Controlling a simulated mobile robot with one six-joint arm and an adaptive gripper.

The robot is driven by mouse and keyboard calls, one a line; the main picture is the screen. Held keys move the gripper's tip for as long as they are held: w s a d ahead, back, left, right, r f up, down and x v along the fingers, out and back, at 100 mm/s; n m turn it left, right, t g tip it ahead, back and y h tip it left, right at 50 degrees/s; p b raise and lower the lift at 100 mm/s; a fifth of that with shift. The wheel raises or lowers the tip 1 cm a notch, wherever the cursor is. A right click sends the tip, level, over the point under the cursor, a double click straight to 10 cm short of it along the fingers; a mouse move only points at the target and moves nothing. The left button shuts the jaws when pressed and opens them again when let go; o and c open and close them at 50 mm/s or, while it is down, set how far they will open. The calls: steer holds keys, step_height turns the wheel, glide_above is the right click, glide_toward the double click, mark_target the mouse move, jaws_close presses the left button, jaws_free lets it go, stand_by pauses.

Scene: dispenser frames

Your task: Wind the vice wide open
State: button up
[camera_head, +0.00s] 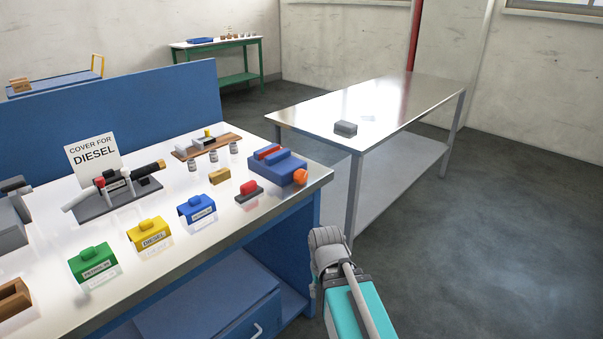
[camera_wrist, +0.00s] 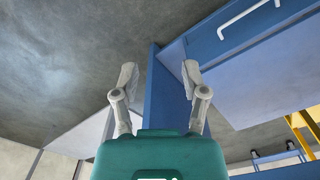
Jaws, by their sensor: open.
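The vice (camera_head: 284,172) is a blue block at the right end of the workbench top in the head view. It has a red strip (camera_head: 268,152) along its back part and an orange knob (camera_head: 300,177) at its right front, near the bench edge. How far its jaws stand apart is too small to tell. My gripper (camera_wrist: 158,80) shows in the wrist view with two grey fingers spread and nothing between them. In the head view my arm is in front of the bench's right end, apart from the vice. The vice is not in the wrist view.
The white-topped workbench (camera_head: 110,297) carries green (camera_head: 92,265), yellow (camera_head: 149,236) and blue (camera_head: 197,211) covers, a red-topped block (camera_head: 249,191) and a Diesel sign (camera_head: 92,155). A steel table (camera_head: 390,105) with a grey block (camera_head: 346,128) stands behind. Floor to the right is clear.

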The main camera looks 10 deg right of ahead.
steer(key=o, duration=0.6)
steer(key=shift+w+a, duration=0.15)
steer(key=shift+w, duration=0.1)
steer(key=w+a+r+m+t+y, duration=0.2)
steer(key=w+r+m+t+y, duration=0.5)
steer(key=w+m, duration=0.5)
steer(key=w+d+r+m+t+y, duration=0.3)
steer(key=w+d+r+m+t, duration=0.2)
steer(key=d+r+m, duration=0.5)
step_height(320, 180, up, 2)
steer(key=m+t, duration=0.2)
steer(key=m, duration=0.4)
steer(key=shift+w+m+t+y+p, duration=0.2)
steer(key=shift+m+t+y+p, duration=0.1)
steer(key=shift+m, duration=0.1)
steer(key=shift+w+r, duration=0.1)
